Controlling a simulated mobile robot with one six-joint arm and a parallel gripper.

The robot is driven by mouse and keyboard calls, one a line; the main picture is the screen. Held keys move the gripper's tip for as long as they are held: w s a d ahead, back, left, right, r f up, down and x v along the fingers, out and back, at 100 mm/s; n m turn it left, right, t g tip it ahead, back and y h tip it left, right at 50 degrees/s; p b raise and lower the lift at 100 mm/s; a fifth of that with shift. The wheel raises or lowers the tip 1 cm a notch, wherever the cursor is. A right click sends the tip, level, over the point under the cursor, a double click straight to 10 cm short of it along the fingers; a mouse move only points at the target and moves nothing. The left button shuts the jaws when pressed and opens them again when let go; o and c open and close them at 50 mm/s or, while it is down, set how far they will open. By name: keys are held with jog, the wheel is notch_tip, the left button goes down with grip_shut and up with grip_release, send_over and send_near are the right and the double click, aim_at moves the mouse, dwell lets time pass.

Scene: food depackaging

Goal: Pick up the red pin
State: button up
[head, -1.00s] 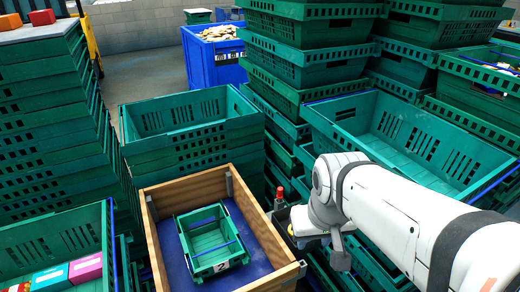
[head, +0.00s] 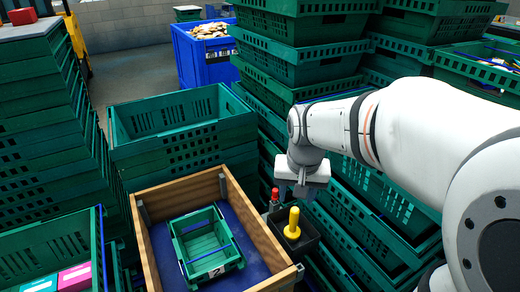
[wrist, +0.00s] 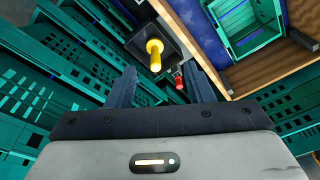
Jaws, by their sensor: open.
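The red pin (head: 275,196) stands upright beside the right wall of the wooden box, next to a dark holder (head: 305,238) that carries a yellow pin (head: 292,224). My gripper (head: 291,191) hangs just above and slightly right of the red pin, fingers pointing down. In the wrist view the red pin (wrist: 179,82) shows beyond the open fingers (wrist: 163,88), nearer the right finger. The yellow pin (wrist: 154,54) shows farther up between them. The gripper is empty. The red pin's lower part is hard to make out.
The wooden box (head: 262,226) with a blue floor holds a small green crate (head: 228,262) marked 2. Stacked green crates (head: 180,130) rise behind and on both sides. A blue bin (head: 204,62) stands at the back.

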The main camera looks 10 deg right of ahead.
jog(key=w+f+m+g, duration=0.1)
jog(key=w+f+m, duration=0.45)
jog(key=w, duration=0.95)
jog(key=m, duration=0.2)
send_over(275, 195)
jog(key=w, duration=0.1)
jog(key=shift+n+g, duration=0.25)
jog(key=shift+g, duration=0.15)
jog(key=f, duration=1.4)
jog(key=shift+w+d+f+b, duration=0.15)
jog(key=shift+d+f+b, duration=0.15)
jog(key=shift+d+b, duration=0.1)
jog(key=f, duration=0.8)
jog(key=shift+w+a+p, duration=0.15)
jog(key=shift+a+p, duration=0.1)
jog(key=shift+p, duration=0.15)
jog(key=shift+r, duration=0.1)
grip_shut()
